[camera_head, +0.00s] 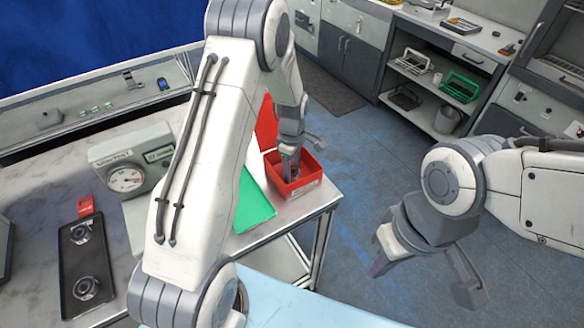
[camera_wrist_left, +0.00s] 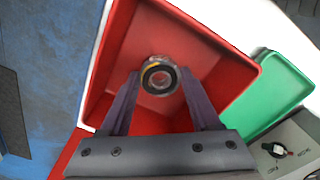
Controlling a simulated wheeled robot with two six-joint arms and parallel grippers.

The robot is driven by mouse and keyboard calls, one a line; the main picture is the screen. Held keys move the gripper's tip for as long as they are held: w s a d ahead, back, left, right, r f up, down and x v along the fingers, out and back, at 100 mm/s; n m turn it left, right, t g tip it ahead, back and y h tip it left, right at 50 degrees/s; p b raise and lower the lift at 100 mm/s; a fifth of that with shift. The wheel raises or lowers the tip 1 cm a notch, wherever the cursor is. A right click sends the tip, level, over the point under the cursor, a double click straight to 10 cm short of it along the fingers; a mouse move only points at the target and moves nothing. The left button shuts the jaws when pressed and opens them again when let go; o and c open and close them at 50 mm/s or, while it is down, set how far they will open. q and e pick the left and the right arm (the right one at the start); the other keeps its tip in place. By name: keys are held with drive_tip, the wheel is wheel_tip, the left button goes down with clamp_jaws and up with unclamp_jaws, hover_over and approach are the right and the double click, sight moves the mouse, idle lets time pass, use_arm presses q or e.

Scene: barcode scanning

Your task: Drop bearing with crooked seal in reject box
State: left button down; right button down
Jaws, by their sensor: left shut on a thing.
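The red reject box (camera_head: 308,184) stands at the right end of the bench, and its red wall fills much of the left wrist view (camera_wrist_left: 105,75). My left gripper (camera_head: 290,176) reaches down into it from above. In the left wrist view it is shut on a bearing (camera_wrist_left: 159,76), a ring with a dark band and a yellowish arc. The bearing is over the box interior; its gap to the floor is hard to judge. The seal's seating is too small to tell. My right gripper (camera_head: 424,278) is open and empty, off to the right over the floor.
A green tray (camera_head: 254,204) lies beside the red box. A gauge instrument (camera_head: 126,180) stands left of it. A black tray (camera_head: 73,262) holds two bearings, with a small red piece (camera_head: 86,206) at its end. Blue floor lies beyond the bench's right edge.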

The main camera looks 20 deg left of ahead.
use_arm(q)
drive_tip(key=shift+c, duration=0.6)
unclamp_jaws()
drive_tip(key=shift+r, duration=0.1)
drive_tip(key=shift+r, duration=0.3)
drive_tip(key=shift+r+p, duration=0.6)
drive_tip(key=shift+p, duration=0.05)
wheel_tip(320, 180, up, 10)
drive_tip(key=b, duration=0.3)
drive_tip(key=s+d+r+m, duration=0.4)
drive_tip(key=s+d+m, duration=0.1)
drive_tip(key=d, duration=0.2)
drive_tip(key=s+d+m, duration=0.4)
drive_tip(key=s+m, duration=0.5)
drive_tip(key=s, duration=0.3)
drive_tip(key=s+d+r+m+h, duration=0.1)
drive_tip(key=s+d+m, duration=0.4)
drive_tip(key=s+m, duration=0.5)
drive_tip(key=s, duration=0.2)
drive_tip(key=shift+s+r, duration=0.25)
drive_tip(key=shift+s, duration=0.05)
